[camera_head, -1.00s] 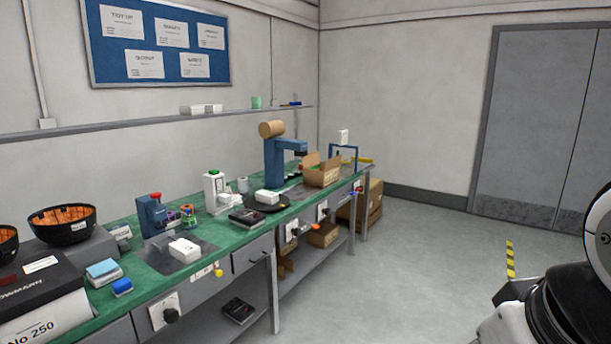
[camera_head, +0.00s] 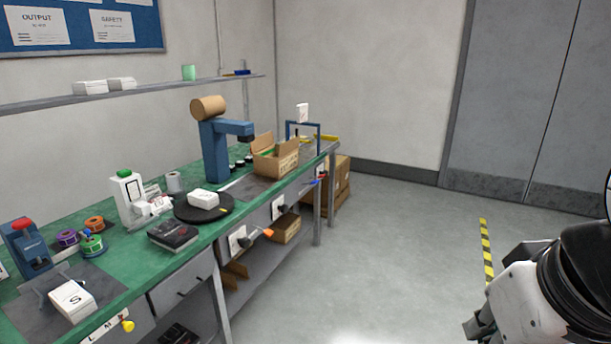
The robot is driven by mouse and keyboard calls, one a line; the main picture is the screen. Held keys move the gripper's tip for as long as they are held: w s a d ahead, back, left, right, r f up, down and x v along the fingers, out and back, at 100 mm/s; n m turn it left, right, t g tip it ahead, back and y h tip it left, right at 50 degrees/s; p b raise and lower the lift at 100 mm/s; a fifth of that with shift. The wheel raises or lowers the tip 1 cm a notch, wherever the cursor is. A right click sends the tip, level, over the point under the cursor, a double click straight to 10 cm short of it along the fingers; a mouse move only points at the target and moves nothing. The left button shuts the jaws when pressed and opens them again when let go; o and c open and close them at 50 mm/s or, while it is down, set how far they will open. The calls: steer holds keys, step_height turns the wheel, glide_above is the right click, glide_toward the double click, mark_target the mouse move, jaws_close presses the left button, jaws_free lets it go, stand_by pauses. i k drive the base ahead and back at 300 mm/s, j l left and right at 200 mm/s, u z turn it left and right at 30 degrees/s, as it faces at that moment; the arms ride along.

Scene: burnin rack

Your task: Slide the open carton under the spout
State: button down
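The open carton (camera_head: 278,161) is a brown cardboard box with its flaps up and something green inside. It stands on a grey mat on the green bench, towards the far end. The spout (camera_head: 244,138) is the dark tip at the end of the arm of a blue dispenser (camera_head: 215,155) with a brown roll on top.
The green bench (camera_head: 135,255) carries a black round turntable (camera_head: 222,211) with a white box, a black box (camera_head: 174,236), a white label machine (camera_head: 130,198) and several spools. A blue frame (camera_head: 318,135) stands behind the carton.

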mark_target(266, 162)
steer(key=i, duration=2.15)
steer(key=i+l+u, duration=0.2)
steer(key=i, duration=0.3)
steer(key=i+u, duration=0.25)
steer(key=i, duration=0.3)
steer(key=i+l+u, duration=0.2)
steer(key=i+l, duration=0.15)
steer(key=i, duration=0.15)
steer(key=i+l+u, duration=0.25)
steer(key=i, duration=0.2)
